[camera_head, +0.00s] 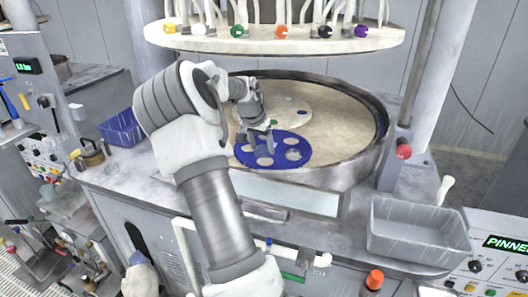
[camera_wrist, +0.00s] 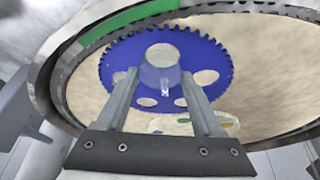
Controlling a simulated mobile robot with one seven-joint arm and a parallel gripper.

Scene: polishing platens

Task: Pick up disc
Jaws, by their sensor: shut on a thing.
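A blue toothed carrier (camera_head: 278,157) with several round holes lies on the pale round platen (camera_head: 335,108). It also fills the middle of the wrist view (camera_wrist: 204,53). My gripper (camera_head: 262,142) is low over the carrier, fingers pointing down. In the wrist view, my gripper (camera_wrist: 158,78) has its two fingers on either side of a pale grey, glassy disc (camera_wrist: 161,77), and is shut on it. The disc is over or at one of the carrier's holes; I cannot tell whether it is clear of the platen. In the head view my fingers hide the disc.
A raised dark rim (camera_head: 366,158) surrounds the platen. A cream upper plate (camera_head: 270,41) with coloured knobs hangs above the back. A grey tray (camera_head: 418,234) stands at right and a blue bin (camera_head: 121,129) at left. A paler round carrier (camera_head: 296,115) lies behind the blue one.

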